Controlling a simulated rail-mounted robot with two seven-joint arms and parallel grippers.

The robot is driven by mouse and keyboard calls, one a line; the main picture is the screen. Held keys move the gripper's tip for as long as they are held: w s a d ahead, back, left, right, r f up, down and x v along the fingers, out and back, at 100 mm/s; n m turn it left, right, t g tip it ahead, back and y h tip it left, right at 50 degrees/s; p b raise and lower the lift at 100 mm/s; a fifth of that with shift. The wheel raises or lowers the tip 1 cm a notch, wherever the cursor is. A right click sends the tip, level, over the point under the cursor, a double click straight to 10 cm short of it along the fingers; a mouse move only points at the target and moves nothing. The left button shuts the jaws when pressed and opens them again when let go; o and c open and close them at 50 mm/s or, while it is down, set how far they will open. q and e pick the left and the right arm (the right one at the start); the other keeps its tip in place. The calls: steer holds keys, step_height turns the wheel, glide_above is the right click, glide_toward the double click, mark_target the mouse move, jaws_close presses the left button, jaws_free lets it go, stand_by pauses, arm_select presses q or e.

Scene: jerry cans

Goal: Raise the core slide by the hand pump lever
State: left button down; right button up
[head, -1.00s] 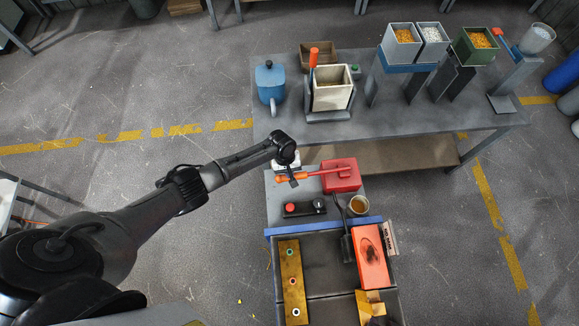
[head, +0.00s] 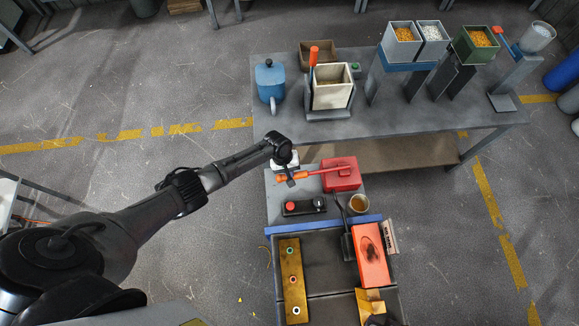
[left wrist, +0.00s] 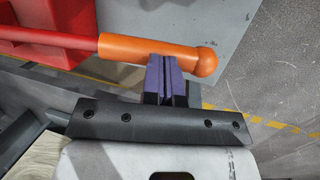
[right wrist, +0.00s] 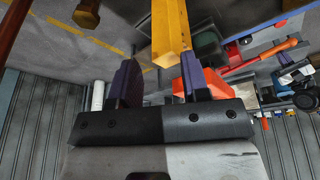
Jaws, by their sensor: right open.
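The hand pump (head: 341,173) is a red block with a red lever and an orange grip (head: 290,178); the grip (left wrist: 150,48) also crosses the left wrist view. My left gripper (head: 291,182) is at the grip's free end. Its purple fingers (left wrist: 167,75) are together, overlapping the grip's lower edge, not around it. Whether they touch it is unclear. My right gripper (right wrist: 160,80) is open, with a gold block (right wrist: 170,30) showing between and beyond its fingers. A gold block (head: 371,301) also shows at the bottom of the head view. I cannot tell which part is the core slide.
Below are a gold plate (head: 292,280) with coloured rings and an orange-red block (head: 370,254) with a dark hollow. A workbench (head: 400,125) with containers stands behind.

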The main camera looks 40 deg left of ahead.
arm_select(q)
steer(key=p+v, duration=0.4)
steer(key=shift+d, duration=0.1)
steer(key=p+v, duration=0.1)
steer(key=v, duration=0.9)
steer(key=shift+w, duration=0.25)
steer(key=shift+d, duration=0.15)
